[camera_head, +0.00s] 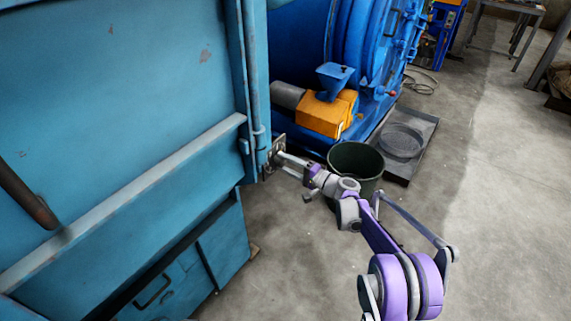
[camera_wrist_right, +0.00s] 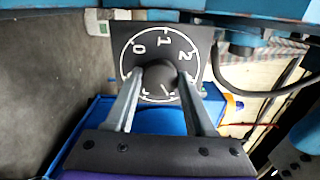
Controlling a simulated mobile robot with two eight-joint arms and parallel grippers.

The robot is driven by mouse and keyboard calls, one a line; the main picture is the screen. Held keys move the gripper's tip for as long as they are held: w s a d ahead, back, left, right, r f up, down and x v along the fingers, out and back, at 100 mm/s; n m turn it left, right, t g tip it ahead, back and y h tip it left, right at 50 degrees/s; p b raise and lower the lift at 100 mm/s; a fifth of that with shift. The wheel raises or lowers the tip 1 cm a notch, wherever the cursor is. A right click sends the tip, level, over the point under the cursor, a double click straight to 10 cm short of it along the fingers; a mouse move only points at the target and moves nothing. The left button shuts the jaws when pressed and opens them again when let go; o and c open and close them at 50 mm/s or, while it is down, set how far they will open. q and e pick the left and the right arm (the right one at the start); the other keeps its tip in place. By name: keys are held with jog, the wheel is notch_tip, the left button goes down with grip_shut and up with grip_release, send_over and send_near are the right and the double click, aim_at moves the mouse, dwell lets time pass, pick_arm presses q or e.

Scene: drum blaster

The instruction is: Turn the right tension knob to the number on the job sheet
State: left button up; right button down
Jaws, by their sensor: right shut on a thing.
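In the right wrist view, a dark round tension knob (camera_wrist_right: 158,77) sits at the centre of a black dial plate (camera_wrist_right: 200,42) with a white ring. The numbers 0, 1 and 2 show along the top; lower marks are partly hidden by the fingers. A small white mark on the knob seems to point down and slightly right. My right gripper (camera_wrist_right: 160,82) is shut on the knob, one finger on each side. In the head view my right gripper (camera_head: 277,156) is at the corner of the teal cabinet. My left gripper and a readable job sheet are not in view.
The teal cabinet (camera_head: 120,80) fills the left. A blue drum machine (camera_head: 300,45) with an orange motor (camera_head: 326,115) stands behind. A dark green bin (camera_head: 356,160) is close beyond my right arm. The concrete floor at right (camera_head: 500,210) is clear.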

jog(key=shift+m, duration=0.7)
jog(key=shift+c, duration=1.3)
grip_release()
jog(key=p+v, duration=0.1)
jog(key=v, duration=1)
jog(key=shift+a, duration=0.1)
